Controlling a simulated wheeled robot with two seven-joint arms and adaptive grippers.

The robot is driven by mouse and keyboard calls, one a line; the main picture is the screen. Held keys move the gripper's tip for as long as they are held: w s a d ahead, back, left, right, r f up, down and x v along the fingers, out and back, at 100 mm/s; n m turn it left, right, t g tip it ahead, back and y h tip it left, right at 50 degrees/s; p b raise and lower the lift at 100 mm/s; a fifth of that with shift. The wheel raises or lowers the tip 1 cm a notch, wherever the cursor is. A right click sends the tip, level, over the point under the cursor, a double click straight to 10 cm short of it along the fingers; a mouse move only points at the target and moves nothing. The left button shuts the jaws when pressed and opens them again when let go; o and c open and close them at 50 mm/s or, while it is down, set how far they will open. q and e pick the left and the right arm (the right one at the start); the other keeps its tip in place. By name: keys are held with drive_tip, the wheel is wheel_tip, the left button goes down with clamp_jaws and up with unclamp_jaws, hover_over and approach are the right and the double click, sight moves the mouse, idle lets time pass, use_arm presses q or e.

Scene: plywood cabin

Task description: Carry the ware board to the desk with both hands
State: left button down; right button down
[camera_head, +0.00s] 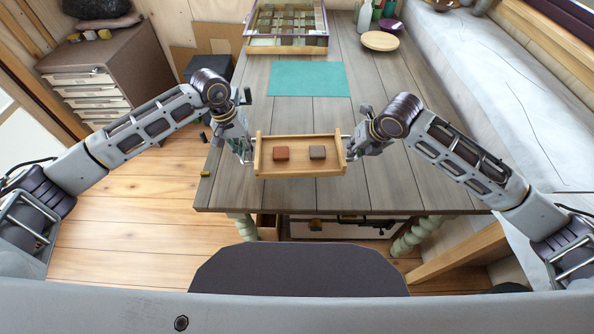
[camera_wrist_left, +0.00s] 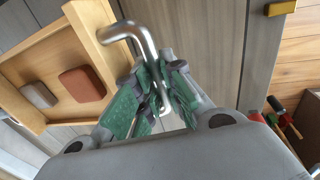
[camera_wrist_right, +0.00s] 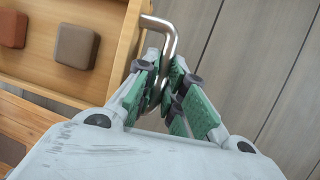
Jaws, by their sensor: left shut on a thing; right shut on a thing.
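The ware board (camera_head: 300,172) is a light wooden tray with low sides and a metal handle at each end. It is at the near edge of the grey plank desk (camera_head: 385,165). A red-brown block (camera_head: 281,154) and a grey-brown block (camera_head: 317,152) lie in it, apart. My left gripper (camera_head: 243,150) is shut on the left metal handle (camera_wrist_left: 142,35). My right gripper (camera_head: 352,148) is shut on the right metal handle (camera_wrist_right: 162,27). The board looks about level. I cannot tell whether its underside touches the desk.
A teal mat (camera_head: 306,79) lies on the desk beyond the board, with bare planks around it. Behind it stands a compartment case (camera_head: 288,47). A round wooden plate (camera_head: 380,41) and a purple bowl (camera_head: 391,26) are at the back right. A drawer cabinet (camera_head: 105,80) stands left.

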sight(251, 168)
use_arm(q)
drive_tip(key=shift+a+f+b, duration=0.15)
drive_tip(key=shift+f+b, duration=0.15)
drive_tip(key=shift+f, duration=0.1)
use_arm(e)
drive_tip(key=shift+f, duration=0.4)
